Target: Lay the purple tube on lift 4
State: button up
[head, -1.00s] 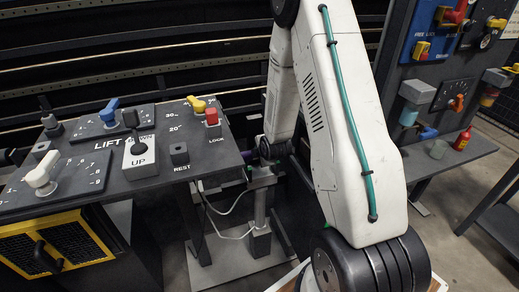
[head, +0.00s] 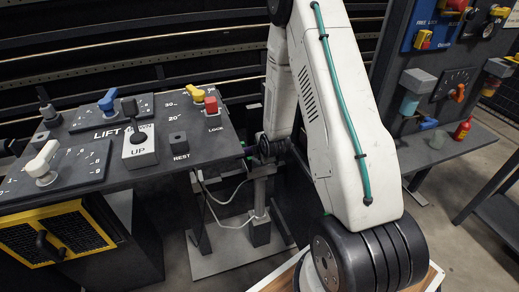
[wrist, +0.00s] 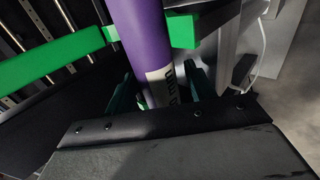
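The purple tube (wrist: 142,35), with a white label bearing dark lettering, runs from the top middle of the wrist view down toward my palm. My gripper (wrist: 150,32) has green pads against both sides of it and appears shut on it; shadow hides the tube's lower end. In the head view my white arm hides the gripper and nearly all of the tube. I cannot tell which lift is number 4.
A dark console (head: 120,165) on the left carries a LIFT lever (head: 138,138), coloured knobs and dials. A yellow-framed box (head: 50,235) sits below it. On the right a panel (head: 445,85) and a shelf with a red bottle (head: 461,129) stand near my arm. Open floor lies at lower right.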

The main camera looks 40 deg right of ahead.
jog(key=shift+w+d+r, duration=0.1)
jog(key=shift+w+r, duration=0.1)
jog(key=shift+w, duration=0.05)
jog(key=shift+r, duration=0.15)
jog(key=v, duration=0.7)
jog(key=shift+s, duration=0.45)
